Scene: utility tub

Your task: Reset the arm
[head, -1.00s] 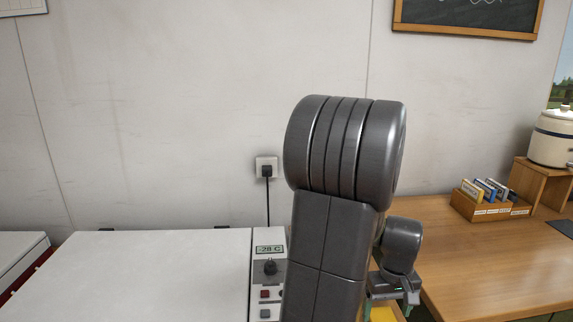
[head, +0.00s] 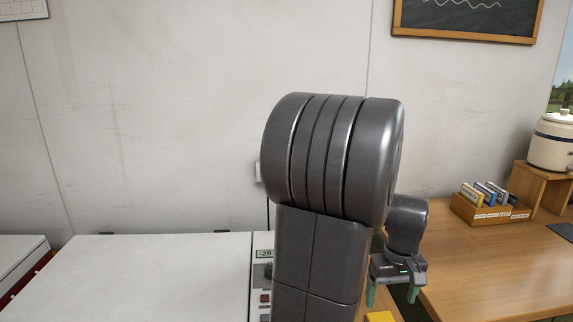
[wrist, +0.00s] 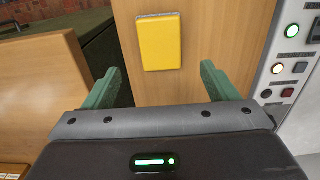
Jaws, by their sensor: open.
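My gripper (head: 391,294) hangs at the end of my arm, right of centre in the head view, its green fingers pointing down. In the wrist view my gripper (wrist: 155,82) shows two green fingers spread apart with nothing between them. Beyond the fingertips is a yellow block-like item (wrist: 161,46) against a wooden surface. It also shows at the bottom edge of the head view (head: 379,317), mostly cut off. My own arm hides part of the scene behind it.
A white chest unit (head: 150,275) with a control panel (head: 264,283) is left of my arm. A wooden desk (head: 480,265) to the right holds a file box (head: 490,212). A cream cooker (head: 551,142) stands on a wooden stand. The desk's front is clear.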

